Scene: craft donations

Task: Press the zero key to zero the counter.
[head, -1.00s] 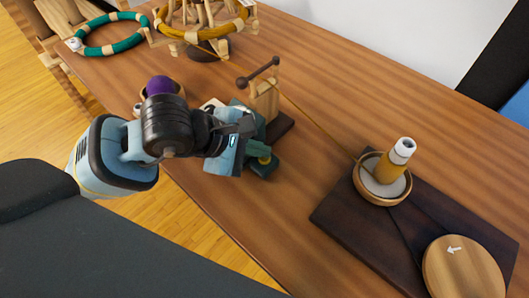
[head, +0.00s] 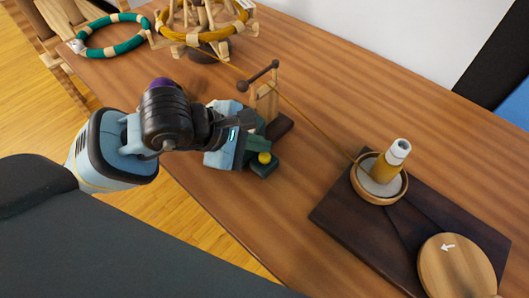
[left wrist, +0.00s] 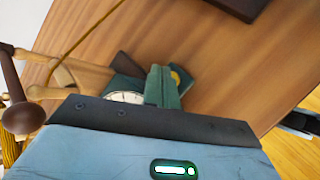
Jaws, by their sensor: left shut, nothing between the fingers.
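The counter (head: 266,168) is a small dark green device on the table. It has a round yellow key (head: 264,158) on the side facing the open table. In the left wrist view, the counter's white dial (left wrist: 125,97) and yellow key (left wrist: 175,77) show, the key partly behind a green upright part. My left gripper (head: 243,122) is shut and empty, close to the counter and up and left of the yellow key in the head view. It hides part of the counter, and I cannot tell whether it touches it. My right gripper is not in view.
A wooden post with a crank (head: 264,85) stands just behind the counter. A yarn strand runs from the wooden swift (head: 205,30) to a bowl (head: 378,195) with a yellow cone on a dark board (head: 335,217). A green ring (head: 112,35) lies far left. The table between is clear.

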